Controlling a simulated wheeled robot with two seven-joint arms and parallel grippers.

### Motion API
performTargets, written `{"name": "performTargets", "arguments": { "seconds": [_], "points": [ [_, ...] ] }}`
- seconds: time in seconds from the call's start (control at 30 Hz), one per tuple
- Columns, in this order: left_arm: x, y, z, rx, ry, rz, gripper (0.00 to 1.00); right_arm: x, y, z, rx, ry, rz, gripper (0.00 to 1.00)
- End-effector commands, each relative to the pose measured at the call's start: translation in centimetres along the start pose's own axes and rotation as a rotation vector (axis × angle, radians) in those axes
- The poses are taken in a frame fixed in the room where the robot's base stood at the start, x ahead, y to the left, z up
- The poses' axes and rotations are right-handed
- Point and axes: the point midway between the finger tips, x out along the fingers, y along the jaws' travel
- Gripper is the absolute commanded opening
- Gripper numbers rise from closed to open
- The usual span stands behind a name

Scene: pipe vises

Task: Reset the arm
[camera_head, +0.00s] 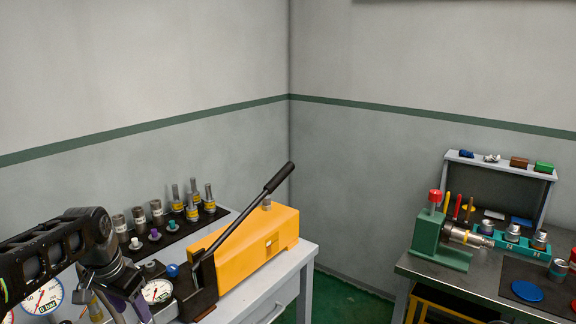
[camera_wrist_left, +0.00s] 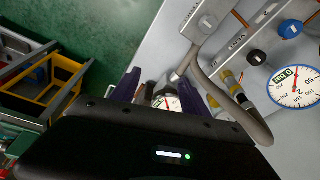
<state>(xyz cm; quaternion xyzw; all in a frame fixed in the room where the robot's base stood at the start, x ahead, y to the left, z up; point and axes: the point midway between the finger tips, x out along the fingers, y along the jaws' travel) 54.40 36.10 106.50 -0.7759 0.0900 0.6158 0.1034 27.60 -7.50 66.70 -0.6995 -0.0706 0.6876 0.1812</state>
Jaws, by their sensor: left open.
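My left arm (camera_head: 50,248) comes in from the left, over the near left part of the grey-white bench (camera_head: 308,253). Its gripper (camera_head: 128,306) points down beside the bench's pressure gauges. In the left wrist view the gripper (camera_wrist_left: 158,92) shows two dark purple fingers held apart. A small round gauge (camera_wrist_left: 167,103) shows in the gap between them. I cannot tell from this view how far below the fingers it is. Nothing appears held. My right gripper is in neither view.
A yellow pump (camera_head: 262,245) with a long black lever (camera_head: 240,214) stands right of my gripper. Several fittings stand on a black mat (camera_head: 172,238) behind. A large gauge (camera_head: 42,300) is at left. A second bench (camera_head: 435,272) with a green vise (camera_head: 440,240) stands right, across green floor.

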Motion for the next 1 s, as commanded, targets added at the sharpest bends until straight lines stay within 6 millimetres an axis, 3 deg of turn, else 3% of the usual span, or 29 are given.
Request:
{"name": "performTargets", "arguments": {
  "seconds": [0.17,0.27,0.37,0.47,0.57,0.7,0.8,0.9,1.0],
  "points": [
    [3.9,1.8,-2.5,-0.06,0.111,0.015,0.54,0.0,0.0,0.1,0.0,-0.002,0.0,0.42],
    [7.7,4.0,-3.6,-0.107,0.17,0.046,0.54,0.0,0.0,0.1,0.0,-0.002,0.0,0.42],
    [12.7,7.4,-3.9,-0.17,0.219,0.095,0.54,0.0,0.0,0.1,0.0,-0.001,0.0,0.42],
    [18.6,12.2,-2.6,-0.258,0.247,0.16,0.54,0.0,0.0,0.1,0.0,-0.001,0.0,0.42],
    [24.1,17.6,0.8,-0.353,0.241,0.218,0.54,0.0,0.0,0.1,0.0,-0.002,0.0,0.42],
    [29.6,24.8,8.1,-0.461,0.172,0.274,0.54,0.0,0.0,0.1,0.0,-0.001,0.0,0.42],
    [31.7,29.2,14.2,-0.503,0.088,0.298,0.54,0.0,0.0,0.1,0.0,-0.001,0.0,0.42],
    [32.5,32.5,19.6,-0.507,-0.009,0.317,0.54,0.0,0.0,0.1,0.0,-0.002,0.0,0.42],
    [32.6,34.8,23.6,-0.492,-0.098,0.337,0.54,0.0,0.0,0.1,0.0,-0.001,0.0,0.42]
  ]
}}
